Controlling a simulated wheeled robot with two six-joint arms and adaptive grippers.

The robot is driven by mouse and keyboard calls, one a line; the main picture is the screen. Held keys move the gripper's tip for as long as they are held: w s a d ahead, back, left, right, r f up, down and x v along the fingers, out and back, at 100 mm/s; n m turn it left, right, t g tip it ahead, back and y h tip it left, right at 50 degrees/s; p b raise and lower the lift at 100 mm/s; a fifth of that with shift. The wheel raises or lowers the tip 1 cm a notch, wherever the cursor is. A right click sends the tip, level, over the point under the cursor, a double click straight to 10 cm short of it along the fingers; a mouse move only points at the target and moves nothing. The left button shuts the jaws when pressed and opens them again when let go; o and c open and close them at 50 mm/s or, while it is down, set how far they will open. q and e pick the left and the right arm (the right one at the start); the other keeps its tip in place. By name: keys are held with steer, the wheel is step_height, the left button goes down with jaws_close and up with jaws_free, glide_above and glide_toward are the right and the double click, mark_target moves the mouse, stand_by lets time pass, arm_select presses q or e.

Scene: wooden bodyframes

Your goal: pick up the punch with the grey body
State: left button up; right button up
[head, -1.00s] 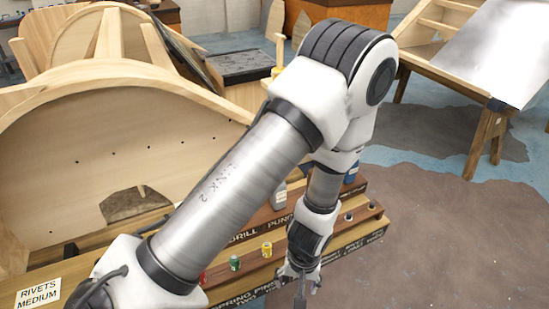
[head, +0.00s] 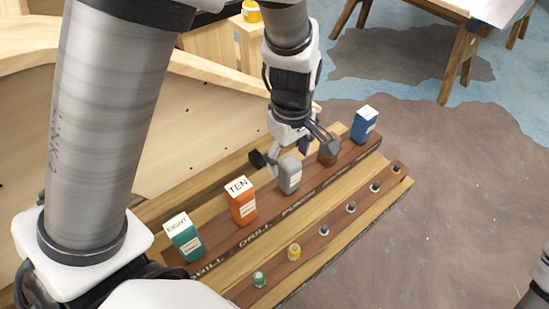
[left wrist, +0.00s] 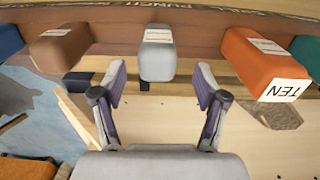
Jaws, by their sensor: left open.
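The punch with the grey body (head: 289,176) stands upright on the dark wooden step of the rack, between an orange block and a brown block. My left gripper (head: 293,156) is open, with its fingers spread close to the grey body. In the left wrist view the grey body (left wrist: 157,52) sits ahead of the gap between the open fingertips (left wrist: 160,82), with nothing gripped. Whether a finger touches it I cannot tell. My right gripper does not show.
The orange block marked TEN (head: 240,202) and the green block marked EIGHT (head: 184,238) stand left of the punch. The brown block (head: 328,153) is close on its right, the blue block (head: 364,124) farther along. Several small capped items line the lower step (head: 310,252).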

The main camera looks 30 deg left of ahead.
arm_select(q)
step_height(320, 180, down, 8)
steer(key=shift+w+r+b, duration=0.15)
steer(key=shift+r+b, duration=0.1)
steer(key=shift+b, duration=0.45)
steer(key=shift+d, duration=0.15)
steer(key=shift+r, duration=0.1)
steer(key=c, duration=0.3)
jaws_close()
